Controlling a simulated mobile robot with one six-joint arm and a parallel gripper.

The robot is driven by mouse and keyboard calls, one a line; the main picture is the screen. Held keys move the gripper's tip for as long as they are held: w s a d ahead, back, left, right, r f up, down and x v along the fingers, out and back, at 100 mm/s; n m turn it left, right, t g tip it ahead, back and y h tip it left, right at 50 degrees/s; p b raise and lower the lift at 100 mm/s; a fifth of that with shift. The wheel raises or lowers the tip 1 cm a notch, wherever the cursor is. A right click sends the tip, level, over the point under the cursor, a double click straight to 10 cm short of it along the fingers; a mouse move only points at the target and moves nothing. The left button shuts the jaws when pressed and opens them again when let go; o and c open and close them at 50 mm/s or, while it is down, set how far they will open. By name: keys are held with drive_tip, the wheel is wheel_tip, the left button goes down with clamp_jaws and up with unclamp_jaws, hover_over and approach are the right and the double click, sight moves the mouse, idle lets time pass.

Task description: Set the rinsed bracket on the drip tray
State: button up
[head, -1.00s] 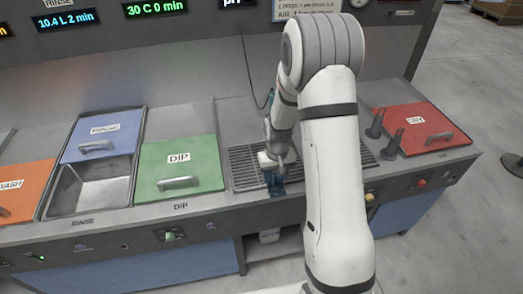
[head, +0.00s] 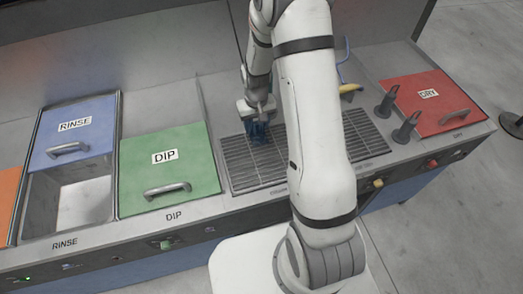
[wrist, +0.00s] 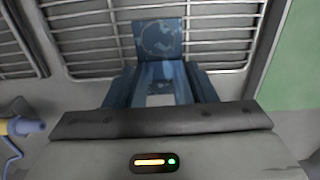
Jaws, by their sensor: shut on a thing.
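The blue bracket (head: 257,132) is held in my gripper (head: 258,118) over the back left part of the drip tray (head: 255,172), a dark slatted grille in the counter. In the wrist view the bracket (wrist: 159,42) is an upright-looking blue plate with worn patches. My gripper (wrist: 158,82) is shut on its lower part, with blue-grey fingers on both sides. Slats of the drip tray (wrist: 225,33) show behind the bracket. I cannot tell whether the bracket touches the slats. My arm hides the middle of the tray in the head view.
The green DIP lid (head: 168,172) is shut, left of the tray. The blue RINSE lid (head: 72,135) leaves its basin (head: 75,205) partly open. Two dark posts (head: 405,128) and the red DRY lid (head: 430,100) stand right. A yellow nozzle with blue hose (head: 350,88) is behind my arm.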

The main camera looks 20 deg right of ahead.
drive_tip(key=shift+d+r+b, duration=0.15)
drive_tip(key=shift+d+b, duration=0.15)
drive_tip(key=shift+b, duration=0.1)
drive_tip(key=shift+s+r+b, duration=0.2)
drive_tip(key=shift+r+b, duration=0.2)
drive_tip(key=shift+b, duration=0.15)
drive_tip(key=s+r+b, duration=0.7)
hover_over(266, 154)
wheel_tip(266, 154, down, 9)
drive_tip(key=shift+f+p, duration=0.2)
drive_tip(key=shift+p, duration=0.15)
drive_tip(key=shift+f, duration=0.2)
drive_tip(key=o, duration=1.2)
drive_tip(key=shift+o, duration=0.2)
